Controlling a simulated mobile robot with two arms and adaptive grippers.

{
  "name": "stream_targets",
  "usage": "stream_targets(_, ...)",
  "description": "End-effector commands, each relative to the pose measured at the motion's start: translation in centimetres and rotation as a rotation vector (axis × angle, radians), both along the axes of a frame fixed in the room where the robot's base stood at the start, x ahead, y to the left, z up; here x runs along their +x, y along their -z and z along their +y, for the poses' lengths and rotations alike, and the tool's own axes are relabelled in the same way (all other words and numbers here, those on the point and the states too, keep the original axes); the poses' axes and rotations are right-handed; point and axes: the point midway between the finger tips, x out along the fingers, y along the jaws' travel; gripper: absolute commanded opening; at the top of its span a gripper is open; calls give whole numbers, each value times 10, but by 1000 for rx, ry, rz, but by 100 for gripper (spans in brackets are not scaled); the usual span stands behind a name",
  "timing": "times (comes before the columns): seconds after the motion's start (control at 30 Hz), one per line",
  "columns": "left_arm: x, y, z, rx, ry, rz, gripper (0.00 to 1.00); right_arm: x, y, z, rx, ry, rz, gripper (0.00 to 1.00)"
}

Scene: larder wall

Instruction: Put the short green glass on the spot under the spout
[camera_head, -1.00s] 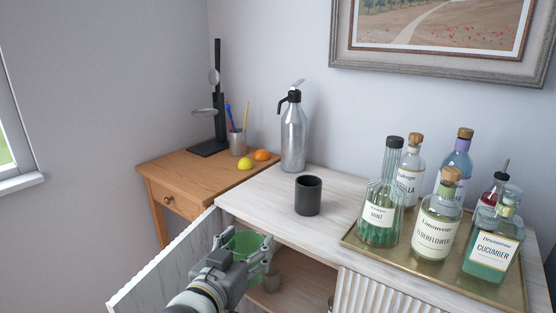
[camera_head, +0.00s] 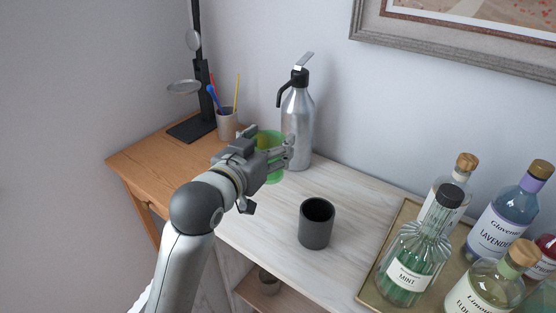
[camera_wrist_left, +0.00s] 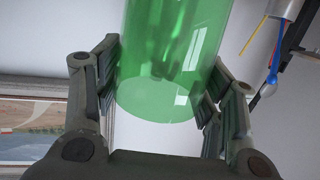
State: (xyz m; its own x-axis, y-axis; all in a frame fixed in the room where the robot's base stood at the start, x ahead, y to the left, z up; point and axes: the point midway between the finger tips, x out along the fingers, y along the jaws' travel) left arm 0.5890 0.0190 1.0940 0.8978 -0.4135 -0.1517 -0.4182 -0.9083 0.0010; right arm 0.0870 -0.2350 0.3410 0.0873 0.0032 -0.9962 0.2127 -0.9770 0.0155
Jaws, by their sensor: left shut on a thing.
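The short green glass (camera_head: 269,137) is held between the fingers of my left gripper (camera_head: 268,158), to the left of the soda siphon. It also shows in the left wrist view (camera_wrist_left: 165,65), with a finger on each side. The silver siphon (camera_head: 298,130) stands on the pale cabinet top (camera_head: 345,190). Its black spout (camera_head: 281,97) points left and down, above the area where the glass is. The gripper hides part of the glass and the surface below it, so I cannot tell whether the glass touches the top. My right gripper is not in view.
A black cup (camera_head: 316,228) stands on the cabinet top in front of the siphon. A brass tray (camera_head: 372,283) with several bottles is at the right. A wooden side table (camera_head: 150,160) at the left holds a pen cup (camera_head: 227,126) and a dark stand (camera_head: 192,130).

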Motion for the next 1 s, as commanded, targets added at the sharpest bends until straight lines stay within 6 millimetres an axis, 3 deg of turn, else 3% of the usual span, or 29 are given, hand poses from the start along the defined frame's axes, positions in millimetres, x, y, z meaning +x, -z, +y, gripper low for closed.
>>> stream_targets(0.43,86,38,-13,0,-1,1,32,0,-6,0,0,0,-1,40)
stream_targets(0.6,111,70,-16,0,0,1,32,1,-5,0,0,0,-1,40)
stream_targets(1.0,134,103,-20,-1,0,2,32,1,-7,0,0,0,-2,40)
